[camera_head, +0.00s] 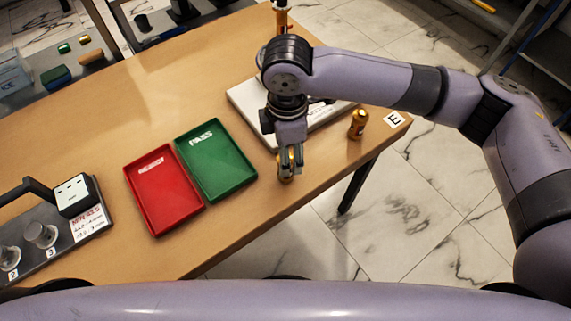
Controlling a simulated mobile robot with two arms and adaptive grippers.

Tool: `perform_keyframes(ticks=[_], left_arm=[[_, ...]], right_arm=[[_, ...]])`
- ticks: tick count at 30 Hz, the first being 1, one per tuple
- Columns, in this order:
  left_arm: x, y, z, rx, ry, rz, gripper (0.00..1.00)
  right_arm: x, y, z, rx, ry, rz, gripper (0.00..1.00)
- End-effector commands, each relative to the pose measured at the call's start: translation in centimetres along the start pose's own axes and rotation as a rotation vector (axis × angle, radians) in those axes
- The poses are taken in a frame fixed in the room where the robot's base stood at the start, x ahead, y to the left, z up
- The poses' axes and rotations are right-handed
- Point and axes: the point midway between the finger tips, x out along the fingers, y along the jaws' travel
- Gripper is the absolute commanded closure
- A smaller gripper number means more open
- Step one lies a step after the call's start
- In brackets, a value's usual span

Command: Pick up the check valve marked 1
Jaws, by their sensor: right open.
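A small brass valve (286,178) stands near the front right edge of the table. My right gripper (287,168) is directly over it, pointing down, with its open fingers at the valve's upper part. The fingers hide much of this valve, and I cannot tell whether they touch it. Another brass valve (357,124) stands upright to the right, near the letter card. No number 1 is readable on either valve. My left gripper is not in view.
A red REJECT tray (163,190) and a green PASS tray (216,161) lie left of the gripper. A white flat panel (245,99) lies behind it, partly hidden. The gauge rig (60,238) is at far left. An E card (394,118) marks the right corner.

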Motion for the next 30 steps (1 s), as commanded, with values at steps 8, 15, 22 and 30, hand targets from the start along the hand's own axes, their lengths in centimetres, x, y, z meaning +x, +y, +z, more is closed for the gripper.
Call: perform_keyframes(ticks=[8, 15, 22, 30], left_arm=[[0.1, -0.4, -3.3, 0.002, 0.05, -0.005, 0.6], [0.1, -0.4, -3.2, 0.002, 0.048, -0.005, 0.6], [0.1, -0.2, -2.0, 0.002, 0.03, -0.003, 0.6], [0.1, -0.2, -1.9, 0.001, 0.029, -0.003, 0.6]], right_arm=[[2.3, 0.0, -0.1, 0.0, 0.001, 0.0, 0.46], [5.8, -0.3, -0.3, 0.0, 0.0, -0.001, 0.46], [7.2, -0.3, -0.3, -0.001, 0.0, 0.002, 0.46], [7.1, -0.3, -0.4, -0.001, 0.0, 0.002, 0.53]])
